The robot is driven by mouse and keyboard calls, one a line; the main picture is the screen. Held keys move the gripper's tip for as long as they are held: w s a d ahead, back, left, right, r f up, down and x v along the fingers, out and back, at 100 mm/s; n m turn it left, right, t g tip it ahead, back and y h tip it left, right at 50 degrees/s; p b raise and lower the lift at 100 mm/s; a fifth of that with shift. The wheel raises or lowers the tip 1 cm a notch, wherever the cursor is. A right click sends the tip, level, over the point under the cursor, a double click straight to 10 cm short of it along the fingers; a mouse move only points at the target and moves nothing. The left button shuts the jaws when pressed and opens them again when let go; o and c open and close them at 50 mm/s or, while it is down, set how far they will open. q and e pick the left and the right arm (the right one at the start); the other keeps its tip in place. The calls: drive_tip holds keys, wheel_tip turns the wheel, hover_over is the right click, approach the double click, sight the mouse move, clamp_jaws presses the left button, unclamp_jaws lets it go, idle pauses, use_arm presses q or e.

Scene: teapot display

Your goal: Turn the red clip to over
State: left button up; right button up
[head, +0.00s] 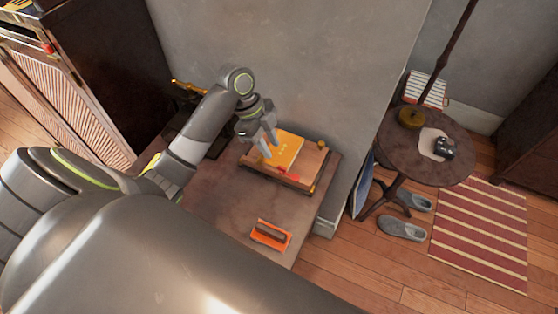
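A small red clip (282,168) shows at the front part of a wooden board (310,165) on the table. A yellow-orange flat piece (287,150) lies on the board behind the clip. My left gripper (270,149) points down over the left part of the board, just left of the yellow piece and close to the clip. Its two fingers are apart, and I see nothing between them. Whether a fingertip touches the board or the yellow piece I cannot tell. My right gripper is not in view.
An orange tray with a dark brown block (270,236) sits near the table's front edge. The wall stands close behind the board. A round side table (450,170) with a dark object, slippers (401,228) and a striped rug (480,235) are to the right.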

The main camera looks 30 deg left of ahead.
sight(281, 167)
use_arm(q)
drive_tip(key=x, duration=0.7)
drive_tip(key=shift+d+f, duration=0.1)
drive_tip(key=shift+f, duration=0.2)
drive_tip(key=shift+c, duration=0.4)
clamp_jaws()
